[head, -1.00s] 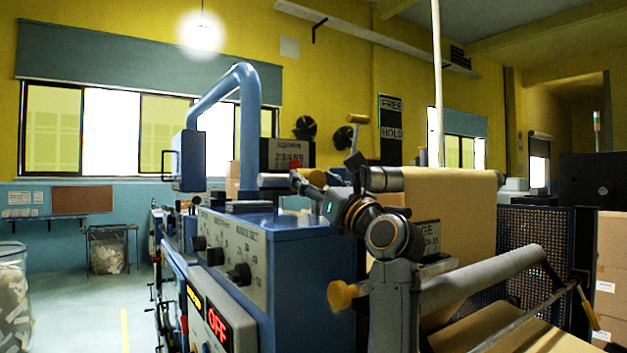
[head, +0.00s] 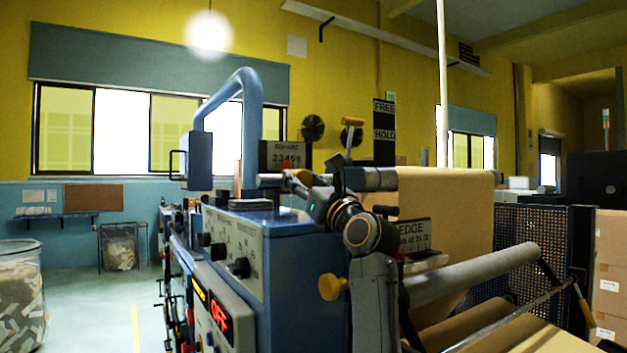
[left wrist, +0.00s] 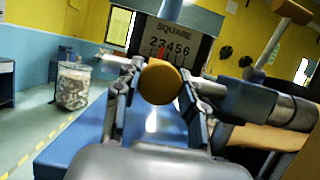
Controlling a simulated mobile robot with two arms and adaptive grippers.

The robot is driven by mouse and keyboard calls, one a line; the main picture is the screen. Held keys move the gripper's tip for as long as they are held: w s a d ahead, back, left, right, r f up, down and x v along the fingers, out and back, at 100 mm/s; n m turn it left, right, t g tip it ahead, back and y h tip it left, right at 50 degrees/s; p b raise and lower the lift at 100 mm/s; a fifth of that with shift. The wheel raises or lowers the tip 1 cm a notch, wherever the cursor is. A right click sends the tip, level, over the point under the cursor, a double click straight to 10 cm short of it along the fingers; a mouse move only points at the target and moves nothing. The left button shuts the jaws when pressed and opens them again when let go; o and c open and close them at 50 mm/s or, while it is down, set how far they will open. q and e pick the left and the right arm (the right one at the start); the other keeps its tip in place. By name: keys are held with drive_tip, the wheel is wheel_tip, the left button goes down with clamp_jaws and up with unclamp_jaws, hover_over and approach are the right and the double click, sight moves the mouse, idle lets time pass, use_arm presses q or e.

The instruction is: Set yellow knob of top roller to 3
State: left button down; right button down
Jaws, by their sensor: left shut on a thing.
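The yellow knob (left wrist: 160,82) of the top roller sits between the fingers of my left gripper (left wrist: 160,90) in the left wrist view. The gripper is shut on it, with one finger on each side. In the head view my left gripper (head: 300,184) is at the left end of the top roller (head: 370,179), and the knob is partly hidden there. Behind the knob is the SQUARE scale plate (left wrist: 172,32) with digits 2 to 6. A red pointer (left wrist: 162,52) shows below the left digits, near 3; its exact setting is hard to tell. My right gripper is not in view.
A lever with a yellow handle (head: 352,122) stands near the FREE/HOLD sign (head: 384,120). A lower roller (head: 475,275) has another yellow knob (head: 332,287), near an EDGE plate (head: 414,234). The blue control box (head: 265,250) lies below the gripper. Open floor is at left.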

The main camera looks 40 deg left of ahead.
use_arm(q)
drive_tip(key=c, duration=1.2)
unclamp_jaws()
drive_tip(key=o, duration=0.4)
drive_tip(key=shift+o, duration=0.2)
drive_tip(key=shift+w+a, duration=0.1)
drive_tip(key=shift+w, duration=0.05)
drive_tip(key=v, duration=0.7)
drive_tip(key=shift+f, duration=0.2)
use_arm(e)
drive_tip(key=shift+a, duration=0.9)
use_arm(q)
drive_tip(key=shift+d, duration=0.25)
